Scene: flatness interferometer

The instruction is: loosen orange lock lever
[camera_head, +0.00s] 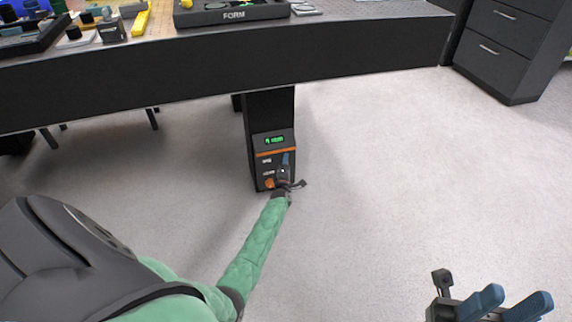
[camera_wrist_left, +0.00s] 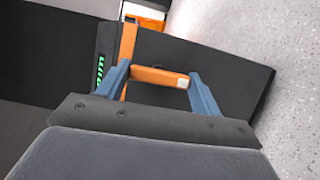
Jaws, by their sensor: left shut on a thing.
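The orange lock lever (camera_wrist_left: 160,77) shows in the left wrist view as a short orange bar with a pale end. It lies between the two blue fingers of my left gripper (camera_wrist_left: 160,80), which is shut on it. In the head view my left gripper (camera_head: 286,165) is at the dark control box (camera_head: 258,150) on the table leg, and it hides most of the lever. An orange part (camera_head: 269,183) shows low on the box. My right gripper (camera_head: 512,304) is at the lower right of the head view, with its blue fingers apart and nothing between them.
The black table edge (camera_head: 180,88) runs across above the box, with trays and small parts on top. A green display (camera_head: 274,140) is lit on the box. Dark drawers (camera_head: 510,45) stand at the upper right. The grey floor to the right is clear.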

